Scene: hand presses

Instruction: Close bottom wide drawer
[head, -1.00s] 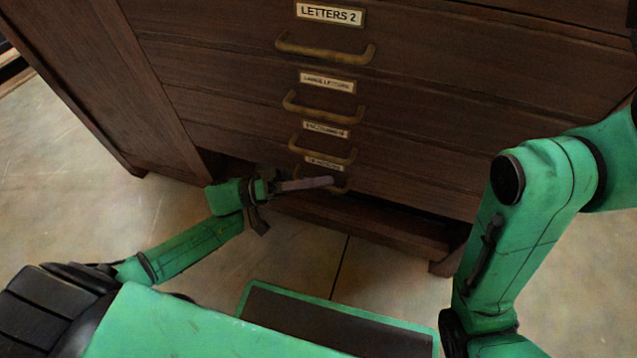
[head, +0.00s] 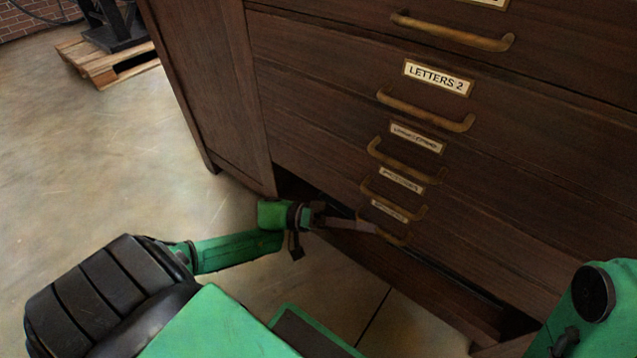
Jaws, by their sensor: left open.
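The dark wooden cabinet has a stack of wide drawers with brass handles and white labels. The bottom wide drawer is the lowest one, with a small label (head: 388,209) and a brass handle (head: 399,239) in the head view. I cannot tell exactly how far its front stands out from the cabinet. My left gripper (head: 338,239) is open and low at the cabinet front. One finger reaches right, close to the bottom handle and partly across it; contact is unclear. The other finger hangs to the left. My right gripper is out of view; only part of that arm shows at lower right.
Higher drawers, one labelled LETTERS 2 (head: 437,78), rise above. A dark gap (head: 292,186) shows under the drawers at the left. A wooden pallet (head: 105,66) lies at the far upper left. The floor left of the cabinet is clear.

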